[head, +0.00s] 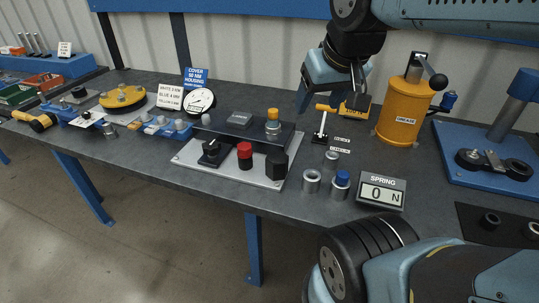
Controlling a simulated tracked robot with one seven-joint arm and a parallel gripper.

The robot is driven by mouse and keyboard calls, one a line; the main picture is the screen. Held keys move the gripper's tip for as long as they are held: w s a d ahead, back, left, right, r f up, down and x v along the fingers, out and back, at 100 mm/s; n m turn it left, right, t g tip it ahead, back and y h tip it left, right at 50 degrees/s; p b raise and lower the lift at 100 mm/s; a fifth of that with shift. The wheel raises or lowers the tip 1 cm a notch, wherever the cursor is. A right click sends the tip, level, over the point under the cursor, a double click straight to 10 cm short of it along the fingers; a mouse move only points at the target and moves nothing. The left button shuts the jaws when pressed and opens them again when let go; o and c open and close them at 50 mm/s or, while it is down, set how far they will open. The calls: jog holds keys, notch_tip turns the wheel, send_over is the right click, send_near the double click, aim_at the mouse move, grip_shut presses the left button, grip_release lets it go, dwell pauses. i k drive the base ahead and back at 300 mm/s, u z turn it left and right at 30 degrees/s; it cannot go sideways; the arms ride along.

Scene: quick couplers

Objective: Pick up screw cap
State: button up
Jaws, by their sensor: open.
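I cannot tell for certain which piece is the screw cap. A black faceted cap (277,164) and a red round cap (244,152) stand on the light base plate (225,175) at the middle of the bench. A silver piece with a blue top (341,183) stands just right of the plate. My gripper (331,97) hangs above the back of the bench, right of and higher than these pieces. Its jaws are open and I see nothing between them. The arm hides part of the area behind it.
A spring readout (382,192) showing 0 N stands at the bench's front. A silver ring (312,181) is beside it. An orange grease canister (400,115) and a blue press (490,150) stand right. A yellow-handled tool (322,122) stands below my gripper.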

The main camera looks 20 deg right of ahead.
aim_at(276, 163)
jog(key=k, duration=1.3)
jog(key=u, duration=0.4)
jog(key=i, duration=0.85)
jog(key=z, duration=0.4)
